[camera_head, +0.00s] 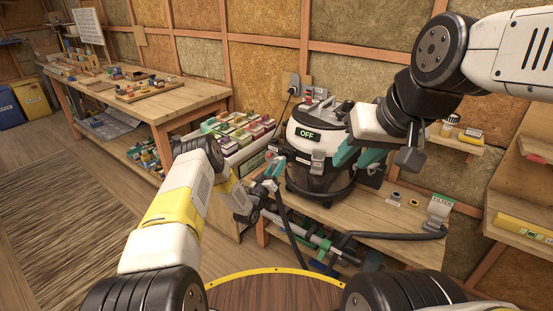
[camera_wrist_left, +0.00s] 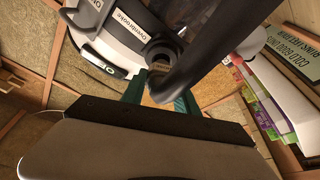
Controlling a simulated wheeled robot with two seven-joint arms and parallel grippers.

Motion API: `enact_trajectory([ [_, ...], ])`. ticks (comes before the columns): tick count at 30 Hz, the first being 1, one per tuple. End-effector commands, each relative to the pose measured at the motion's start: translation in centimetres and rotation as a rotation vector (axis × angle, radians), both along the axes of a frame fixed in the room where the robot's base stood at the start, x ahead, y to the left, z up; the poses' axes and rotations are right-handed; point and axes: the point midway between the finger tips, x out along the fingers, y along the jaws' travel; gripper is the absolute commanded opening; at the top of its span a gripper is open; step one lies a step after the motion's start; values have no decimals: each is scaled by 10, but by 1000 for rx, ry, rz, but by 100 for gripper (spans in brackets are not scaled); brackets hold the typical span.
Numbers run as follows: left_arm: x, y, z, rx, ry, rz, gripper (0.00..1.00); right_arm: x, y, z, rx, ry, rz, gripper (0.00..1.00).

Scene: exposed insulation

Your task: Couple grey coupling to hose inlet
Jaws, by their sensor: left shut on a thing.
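The vacuum (camera_head: 318,150) stands on the low wooden bench, its display reading OFF. My left gripper (camera_head: 274,172) is at its left side, shut on the grey coupling at the end of a black hose (camera_head: 287,220); the fingers and hose largely hide the coupling. In the left wrist view the hose (camera_wrist_left: 205,50) crosses in front of the teal fingers (camera_wrist_left: 160,98). A dark round fitting (camera_wrist_left: 164,50), seemingly the hose inlet, shows beside it; I cannot tell whether coupling and inlet touch. My right gripper (camera_head: 353,158) has its teal fingers apart in front of the vacuum's right side.
A crate of colourful boxes (camera_head: 235,135) stands left of the vacuum. The hose runs along the low bench (camera_head: 400,215) to the right, near a filter box (camera_head: 440,207) and small rings (camera_head: 395,197). Tubes lie on the shelf below. A workbench (camera_head: 150,105) is at the left.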

Motion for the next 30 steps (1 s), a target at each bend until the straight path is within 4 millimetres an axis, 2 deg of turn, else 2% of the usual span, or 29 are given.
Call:
enact_trajectory([
  [14, 1, -1, 0, -1, -1, 1, 0, 0, 0, 0, 0, 0, 0, 36],
  [30, 12, -8, 1, -1, -1, 1, 0, 0, 0, 0, 0, 0, 0, 36],
])
